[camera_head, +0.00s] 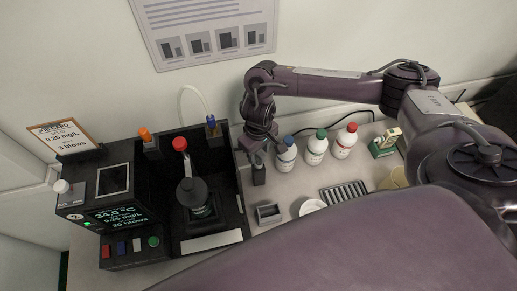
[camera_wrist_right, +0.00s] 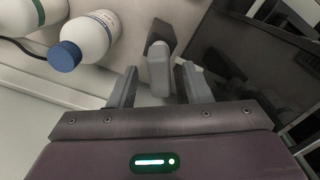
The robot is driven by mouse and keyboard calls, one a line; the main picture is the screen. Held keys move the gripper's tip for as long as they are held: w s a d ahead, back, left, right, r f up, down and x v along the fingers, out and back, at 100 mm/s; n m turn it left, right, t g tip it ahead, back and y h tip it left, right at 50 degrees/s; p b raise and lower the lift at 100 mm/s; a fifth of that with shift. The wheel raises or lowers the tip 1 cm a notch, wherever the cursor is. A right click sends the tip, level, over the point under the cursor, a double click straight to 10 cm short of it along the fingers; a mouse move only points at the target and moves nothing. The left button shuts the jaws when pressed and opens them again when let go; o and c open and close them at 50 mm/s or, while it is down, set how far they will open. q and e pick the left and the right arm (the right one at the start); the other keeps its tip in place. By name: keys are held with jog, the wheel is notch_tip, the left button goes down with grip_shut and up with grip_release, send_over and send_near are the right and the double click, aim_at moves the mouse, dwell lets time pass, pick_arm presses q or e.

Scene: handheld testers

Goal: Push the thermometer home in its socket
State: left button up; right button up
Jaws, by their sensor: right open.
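A light grey upright piece, which looks like the thermometer (camera_wrist_right: 159,72), stands between my right gripper's fingers in the right wrist view. A dark block (camera_wrist_right: 161,32), perhaps its socket, is right behind it; how deep the piece sits cannot be told. My right gripper (camera_wrist_right: 160,86) is open, with a finger on each side of the piece and gaps showing. In the head view my right gripper (camera_head: 258,150) reaches down above a small dark block (camera_head: 259,176) beside the black tester station; the thermometer cannot be made out there. My left gripper is not in view.
The black tester station (camera_head: 242,203) is left of my right gripper. A blue-capped bottle (camera_head: 286,158) stands close on its right, also in the wrist view (camera_wrist_right: 92,40). Green-capped (camera_head: 316,150) and red-capped (camera_head: 344,143) bottles follow. A small grey tray (camera_head: 269,222) and a ribbed rack (camera_head: 345,190) lie in front.

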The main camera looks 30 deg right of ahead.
notch_tip(320, 180, up, 7)
jog(key=shift+w+r+p, duration=0.1)
jog(key=shift+p, duration=0.25)
jog(key=shift+r, duration=0.35)
